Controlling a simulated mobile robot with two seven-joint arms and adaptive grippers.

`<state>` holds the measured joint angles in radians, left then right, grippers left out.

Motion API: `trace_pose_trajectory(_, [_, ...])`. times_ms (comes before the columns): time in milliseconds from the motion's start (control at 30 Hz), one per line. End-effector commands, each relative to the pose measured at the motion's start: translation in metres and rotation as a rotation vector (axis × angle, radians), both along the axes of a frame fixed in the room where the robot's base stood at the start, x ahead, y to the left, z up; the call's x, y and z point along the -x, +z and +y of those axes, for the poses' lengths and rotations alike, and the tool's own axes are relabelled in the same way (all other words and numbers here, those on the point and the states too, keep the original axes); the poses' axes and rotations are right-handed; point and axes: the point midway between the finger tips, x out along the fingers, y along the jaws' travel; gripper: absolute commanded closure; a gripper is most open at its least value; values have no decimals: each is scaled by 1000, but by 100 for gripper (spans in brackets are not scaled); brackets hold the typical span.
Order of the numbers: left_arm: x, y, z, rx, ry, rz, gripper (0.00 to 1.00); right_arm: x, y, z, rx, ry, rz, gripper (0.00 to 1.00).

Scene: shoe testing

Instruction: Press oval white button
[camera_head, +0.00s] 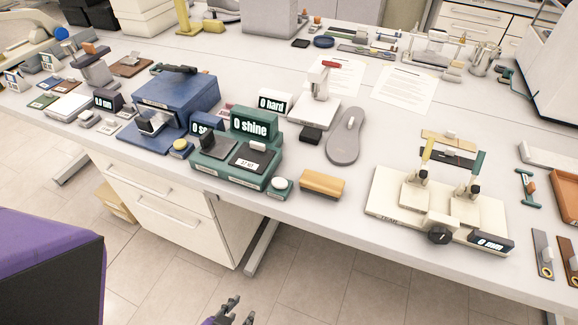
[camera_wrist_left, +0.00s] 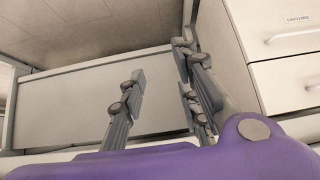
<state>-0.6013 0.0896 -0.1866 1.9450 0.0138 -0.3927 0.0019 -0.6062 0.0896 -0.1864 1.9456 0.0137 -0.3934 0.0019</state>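An oval white button (camera_head: 281,184) sits on a small green base at the front right corner of the green device reading "0 shine" (camera_head: 255,122), near the table's front edge. My left gripper (camera_head: 238,310) shows at the bottom of the head view, in front of the table and well apart from the button. In the left wrist view its two fingers (camera_wrist_left: 158,75) are spread with nothing between them, facing the table's underside and a drawer cabinet. The button is not in the wrist view. My right gripper is not in view.
A wooden-topped block (camera_head: 323,184) stands right of the button, and a grey shoe sole (camera_head: 344,138) lies behind. A yellow button (camera_head: 181,146) sits by the blue device (camera_head: 178,95). A cream tester (camera_head: 438,205) stands at right. The table's front edge and drawer cabinet (camera_head: 180,205) are near my gripper.

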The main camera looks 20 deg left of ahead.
Motion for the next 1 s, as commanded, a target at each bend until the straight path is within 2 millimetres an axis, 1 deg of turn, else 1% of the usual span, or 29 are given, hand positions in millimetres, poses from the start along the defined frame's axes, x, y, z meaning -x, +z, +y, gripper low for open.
trace_pose_trajectory(133, [-1, 0, 0, 0, 0, -2, 70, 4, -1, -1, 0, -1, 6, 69])
trace_pose_trajectory(433, [-1, 1, 0, -1, -1, -2, 70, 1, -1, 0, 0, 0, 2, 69])
trace_pose_trajectory(667, [-1, 0, 0, -1, -1, -1, 100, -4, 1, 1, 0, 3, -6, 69])
trace_pose_trajectory(1000, [0, 0, 0, 0, 0, 0, 100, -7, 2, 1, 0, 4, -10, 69])
